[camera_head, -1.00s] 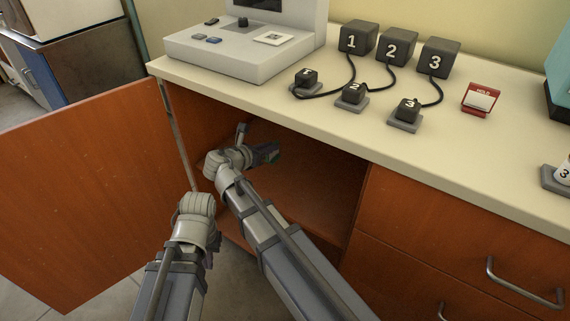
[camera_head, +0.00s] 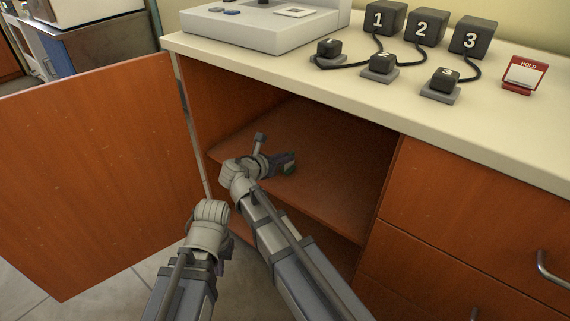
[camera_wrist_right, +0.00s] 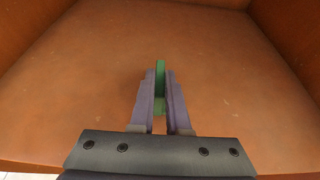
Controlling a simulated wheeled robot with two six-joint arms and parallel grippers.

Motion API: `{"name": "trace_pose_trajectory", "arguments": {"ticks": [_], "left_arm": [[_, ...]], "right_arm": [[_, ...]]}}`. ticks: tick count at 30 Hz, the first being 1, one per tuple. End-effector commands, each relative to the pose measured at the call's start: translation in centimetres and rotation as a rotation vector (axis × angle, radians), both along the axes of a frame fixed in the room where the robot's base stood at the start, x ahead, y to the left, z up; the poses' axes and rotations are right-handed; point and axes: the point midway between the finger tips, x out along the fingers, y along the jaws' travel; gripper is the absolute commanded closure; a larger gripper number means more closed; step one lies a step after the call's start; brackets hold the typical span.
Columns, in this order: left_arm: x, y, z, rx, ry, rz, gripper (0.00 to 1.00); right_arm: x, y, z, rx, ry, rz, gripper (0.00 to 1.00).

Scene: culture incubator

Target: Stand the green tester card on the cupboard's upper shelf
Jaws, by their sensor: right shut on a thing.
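The green tester card (camera_wrist_right: 160,72) is between the fingers of my right gripper (camera_wrist_right: 161,100), which is shut on it. In the right wrist view it shows edge-on, upright, over the wooden shelf. In the head view only a small green part (camera_head: 289,169) shows at the fingertips of my right gripper (camera_head: 284,163), inside the open cupboard at its upper shelf (camera_head: 335,180). I cannot tell whether the card touches the shelf. My left gripper is low in front of the cupboard, below its wrist (camera_head: 211,212); its fingers are hidden.
The cupboard door (camera_head: 100,175) stands open to the left. Drawers (camera_head: 470,225) are at the right. The counter (camera_head: 480,125) above carries numbered black blocks (camera_head: 427,27), a grey device (camera_head: 255,30) and a red HOLD sign (camera_head: 521,75). The shelf around the card is clear.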

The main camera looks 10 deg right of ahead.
Motion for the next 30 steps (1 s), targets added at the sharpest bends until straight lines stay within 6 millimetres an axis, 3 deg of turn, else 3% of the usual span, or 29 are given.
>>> {"name": "trace_pose_trajectory", "arguments": {"ticks": [11,12,19,30], "left_arm": [[0.01,0.00,-0.43,0.000,0.000,0.000,1.00],[0.01,0.00,-0.23,0.000,0.000,0.000,1.00],[0.01,0.00,-0.21,0.000,0.000,0.000,1.00],[0.00,0.00,0.15,0.000,0.000,0.000,1.00]], "right_arm": [[0.00,0.00,-0.42,0.000,0.000,0.000,1.00],[0.00,0.00,-0.23,0.000,0.000,0.000,0.81],[0.00,0.00,-0.22,0.000,0.000,0.000,0.56],[0.00,0.00,0.15,0.000,0.000,0.000,0.56]]}}
